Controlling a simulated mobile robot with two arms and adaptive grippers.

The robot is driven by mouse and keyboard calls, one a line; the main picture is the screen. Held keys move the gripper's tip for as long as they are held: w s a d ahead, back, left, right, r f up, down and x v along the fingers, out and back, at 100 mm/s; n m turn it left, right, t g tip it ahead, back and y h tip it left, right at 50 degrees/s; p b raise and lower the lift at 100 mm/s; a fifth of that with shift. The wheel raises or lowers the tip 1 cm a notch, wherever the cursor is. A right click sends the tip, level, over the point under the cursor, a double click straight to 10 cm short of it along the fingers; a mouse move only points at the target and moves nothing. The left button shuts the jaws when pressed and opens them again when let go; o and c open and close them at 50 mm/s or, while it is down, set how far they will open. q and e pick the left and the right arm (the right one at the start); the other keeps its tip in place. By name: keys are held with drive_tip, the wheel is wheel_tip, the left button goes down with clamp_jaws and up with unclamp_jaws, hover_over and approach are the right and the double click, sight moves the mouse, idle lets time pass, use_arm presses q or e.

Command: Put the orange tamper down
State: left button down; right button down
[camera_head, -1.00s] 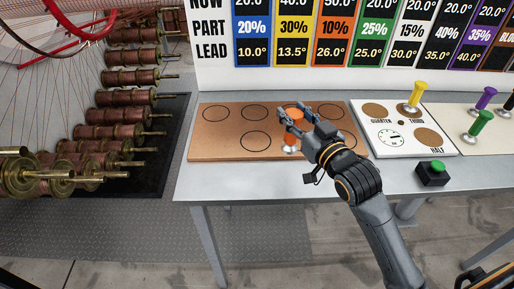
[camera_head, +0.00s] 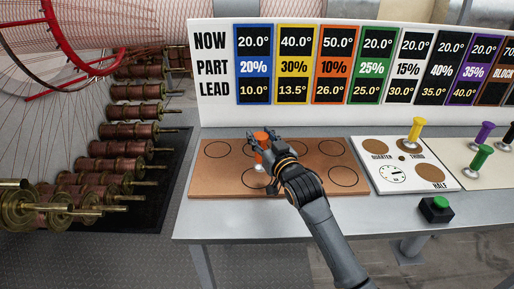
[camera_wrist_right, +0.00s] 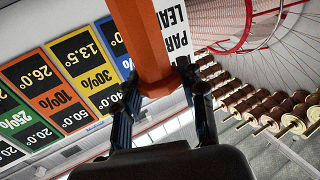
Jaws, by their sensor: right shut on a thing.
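The orange tamper (camera_head: 261,137) has an orange handle and a pale, shiny foot. My right gripper (camera_head: 264,151) is shut on its handle, and the tamper is roughly upright. It appears over the second column of circles on the brown board (camera_head: 197,186), counting from the left. I cannot tell whether its foot touches the board. In the right wrist view the orange handle (camera_wrist_right: 148,40) runs down between the two fingers (camera_wrist_right: 162,102). My left gripper is not in view.
To the right, a white board (camera_head: 384,149) with a dial holds a yellow tamper (camera_head: 416,128). Purple (camera_head: 485,132) and green (camera_head: 482,157) tampers stand farther right. A green button box (camera_head: 436,209) sits at the table's front. Copper spools (camera_head: 124,145) stand left. A sign (camera_head: 213,75) stands behind.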

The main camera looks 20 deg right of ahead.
drive_tip(key=shift+w+a+f, duration=0.3)
drive_tip(key=shift+w+f, duration=0.1)
drive_tip(key=shift+f, duration=0.15)
drive_tip(key=f, duration=0.3)
drive_tip(key=shift+w+a+p, duration=0.2)
drive_tip(key=shift+p, duration=0.2)
drive_tip(key=shift+f, duration=0.3)
drive_tip(key=shift+f, duration=0.2)
drive_tip(key=c, duration=0.8)
unclamp_jaws()
drive_tip(key=shift+s+r, duration=0.15)
